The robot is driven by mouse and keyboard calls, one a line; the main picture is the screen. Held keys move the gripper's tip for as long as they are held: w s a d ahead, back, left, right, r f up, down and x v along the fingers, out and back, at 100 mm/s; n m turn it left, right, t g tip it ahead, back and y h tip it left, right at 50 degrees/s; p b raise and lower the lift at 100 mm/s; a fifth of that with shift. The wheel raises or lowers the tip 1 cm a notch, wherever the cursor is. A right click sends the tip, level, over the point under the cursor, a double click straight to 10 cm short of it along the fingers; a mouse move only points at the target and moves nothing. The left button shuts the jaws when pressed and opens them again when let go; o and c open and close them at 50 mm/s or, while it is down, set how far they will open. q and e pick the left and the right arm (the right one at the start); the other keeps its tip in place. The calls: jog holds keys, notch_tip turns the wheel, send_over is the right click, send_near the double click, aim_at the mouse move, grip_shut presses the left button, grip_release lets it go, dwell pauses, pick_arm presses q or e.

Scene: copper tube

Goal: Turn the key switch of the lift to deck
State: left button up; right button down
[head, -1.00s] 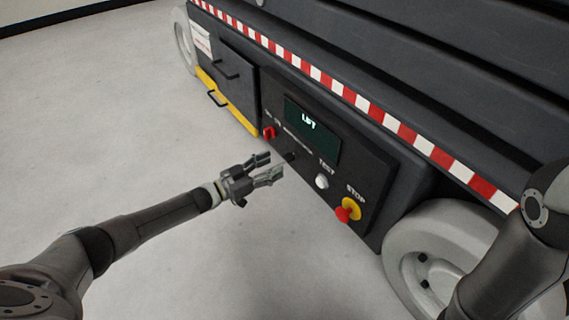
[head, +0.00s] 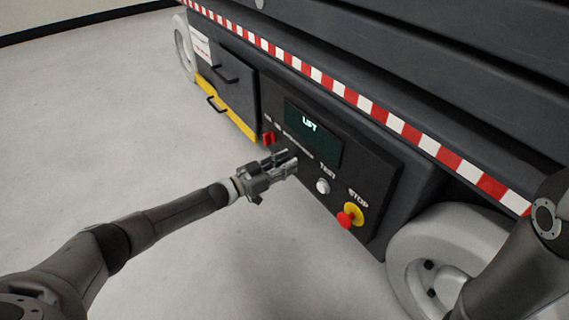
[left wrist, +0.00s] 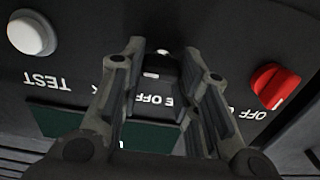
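The black key switch (left wrist: 163,72) sits on the lift's control panel, between the fingers of my left gripper in the left wrist view, with white lettering including "OFF" beside it. My left gripper (head: 291,161) is at the panel in the head view and hides the switch there. In the left wrist view the left gripper (left wrist: 163,50) is open, one finger on each side of the switch. I cannot tell whether the fingers touch it. The lift's panel (head: 375,165) has a screen (head: 313,130) reading "LIFT". My right gripper is out of view.
A red rotary knob (head: 269,138) is left of the gripper. A white TEST button (head: 322,186) and a red STOP button (head: 346,218) on a yellow base are to its right. A drawer with a handle (head: 227,75) and a wheel (head: 430,245) flank the panel. The floor is clear.

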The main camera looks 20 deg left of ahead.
pick_arm(q)
jog(key=shift+c, duration=0.9)
jog(key=shift+m, duration=0.3)
jog(key=m+p, duration=0.1)
jog(key=m, duration=0.7)
jog(key=shift+s+d+f, duration=0.1)
jog(key=shift+s, duration=0.05)
jog(key=shift+m, duration=0.3)
jog(key=o, duration=1)
